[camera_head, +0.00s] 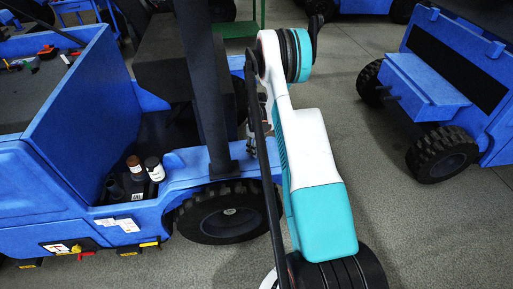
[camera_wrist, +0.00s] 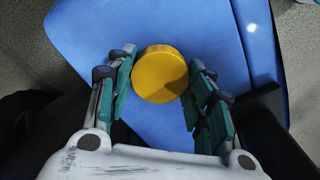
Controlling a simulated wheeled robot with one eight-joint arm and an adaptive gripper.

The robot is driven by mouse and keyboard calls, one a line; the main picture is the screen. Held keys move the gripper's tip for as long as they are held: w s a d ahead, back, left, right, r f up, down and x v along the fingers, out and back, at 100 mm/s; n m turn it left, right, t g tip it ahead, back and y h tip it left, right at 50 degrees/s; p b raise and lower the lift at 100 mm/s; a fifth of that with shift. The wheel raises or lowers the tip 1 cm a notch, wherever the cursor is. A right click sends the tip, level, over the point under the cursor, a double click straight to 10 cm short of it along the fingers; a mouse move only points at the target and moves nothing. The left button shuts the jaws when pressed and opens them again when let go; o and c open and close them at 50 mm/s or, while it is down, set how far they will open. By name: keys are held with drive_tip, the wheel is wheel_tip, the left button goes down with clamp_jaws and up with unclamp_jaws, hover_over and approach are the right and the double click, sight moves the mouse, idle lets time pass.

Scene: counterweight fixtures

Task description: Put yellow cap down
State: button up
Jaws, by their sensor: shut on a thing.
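The yellow cap (camera_wrist: 160,75) is a round disc in the wrist view, between the two finger pads of my gripper (camera_wrist: 163,90). My gripper is shut on it. A blue surface (camera_wrist: 80,25) of the vehicle lies behind the cap. I cannot tell whether the cap touches that surface. In the head view my white and teal arm reaches toward the blue vehicle (camera_head: 80,110), and it mostly hides the gripper and the cap.
A brown-topped bottle (camera_head: 134,165) and a white-topped bottle (camera_head: 154,168) stand in a recess of the blue vehicle. A dark post (camera_head: 205,90) rises beside my arm. Another blue vehicle (camera_head: 430,85) stands at right, with open grey floor (camera_head: 370,160) between.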

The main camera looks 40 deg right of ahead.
drive_tip(key=shift+f, duration=0.35)
drive_tip(key=o, duration=1.2)
wheel_tip(320, 180, up, 13)
drive_tip(key=p, duration=0.4)
drive_tip(key=shift+p, duration=0.4)
